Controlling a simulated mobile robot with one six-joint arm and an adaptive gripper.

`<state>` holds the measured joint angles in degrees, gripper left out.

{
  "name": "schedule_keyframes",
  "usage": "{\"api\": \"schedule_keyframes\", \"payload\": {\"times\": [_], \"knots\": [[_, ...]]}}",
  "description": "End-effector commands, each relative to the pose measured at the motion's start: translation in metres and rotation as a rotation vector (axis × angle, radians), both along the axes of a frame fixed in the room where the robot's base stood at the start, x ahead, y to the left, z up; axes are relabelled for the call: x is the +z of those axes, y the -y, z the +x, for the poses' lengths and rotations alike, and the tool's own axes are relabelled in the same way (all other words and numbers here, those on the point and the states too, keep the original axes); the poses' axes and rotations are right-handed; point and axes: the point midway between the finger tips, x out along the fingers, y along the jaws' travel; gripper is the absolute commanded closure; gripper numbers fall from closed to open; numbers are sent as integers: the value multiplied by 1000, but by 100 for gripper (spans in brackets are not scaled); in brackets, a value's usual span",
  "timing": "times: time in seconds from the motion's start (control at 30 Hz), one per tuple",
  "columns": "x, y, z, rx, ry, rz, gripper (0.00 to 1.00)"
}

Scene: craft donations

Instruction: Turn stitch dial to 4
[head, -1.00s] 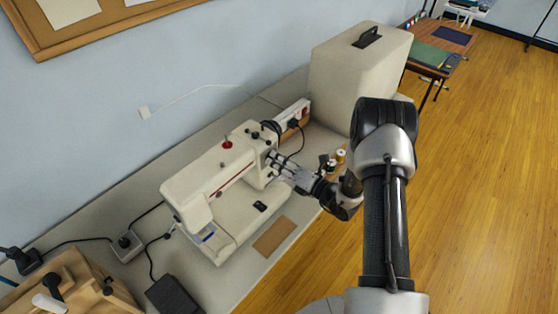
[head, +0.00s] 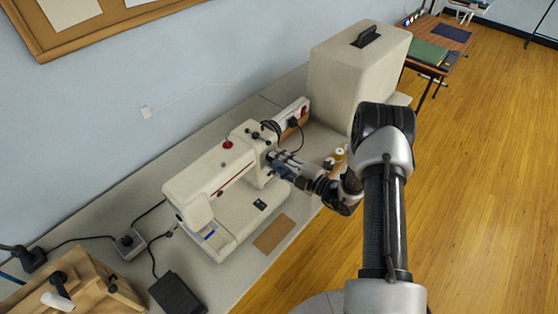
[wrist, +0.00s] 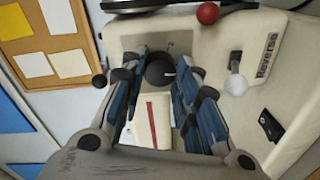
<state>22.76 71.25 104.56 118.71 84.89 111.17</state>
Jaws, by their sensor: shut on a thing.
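The cream sewing machine (head: 205,182) stands on the table in the head view. My gripper (head: 273,160) is at its right end face. In the wrist view, a round black dial (wrist: 160,70) with a short white mark sits between the fingertips of my gripper (wrist: 170,72). The gripper is shut on the dial, with a finger on either side. The mark points roughly right in that view.
A white-knobbed lever (wrist: 236,86) beside the word "Reverse" and a red knob (wrist: 208,13) are near the fingers. A cream case (head: 352,78) and thread spools (head: 339,154) stand behind my wrist. A black pedal (head: 177,294) lies at the front left.

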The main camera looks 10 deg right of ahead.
Motion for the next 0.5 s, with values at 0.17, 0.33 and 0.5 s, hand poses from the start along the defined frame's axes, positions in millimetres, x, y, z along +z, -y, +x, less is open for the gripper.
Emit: {"api": "schedule_keyframes", "payload": {"times": [0.17,0.33,0.5], "knots": [[0,0,0,-1,-99,136,95],[0,1,0,-1,-193,266,95],[-1,1,0,-1,-289,396,95]]}}
